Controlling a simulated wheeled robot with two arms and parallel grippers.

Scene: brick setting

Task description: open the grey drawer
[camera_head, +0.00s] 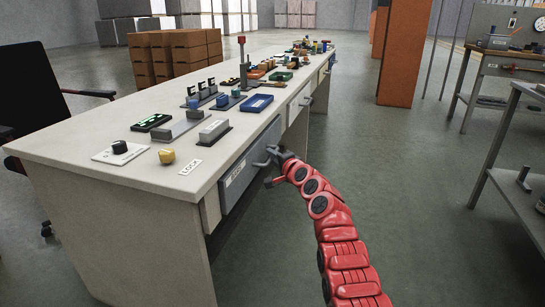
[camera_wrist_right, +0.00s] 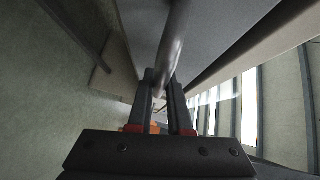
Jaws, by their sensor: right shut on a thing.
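The grey drawer (camera_head: 243,172) is set under the near end of the long light workbench. Its front, with a white label, looks flush or nearly flush with the bench side; I cannot tell exactly. My right gripper (camera_head: 275,166), on the red arm, is at the right part of the drawer front, at its handle. In the right wrist view the fingers (camera_wrist_right: 160,95) are closed around the metal bar handle (camera_wrist_right: 174,45), with the grey drawer front (camera_wrist_right: 215,35) behind it. The fingers hide part of the handle. My left gripper is not in view.
The workbench top (camera_head: 95,135) holds switches, a blue tray (camera_head: 257,103) and many small parts. A white drawer (camera_head: 300,103) is farther along the same side. Open floor lies right of the bench, with a metal table (camera_head: 520,140) at the right and an orange pillar (camera_head: 403,55) behind.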

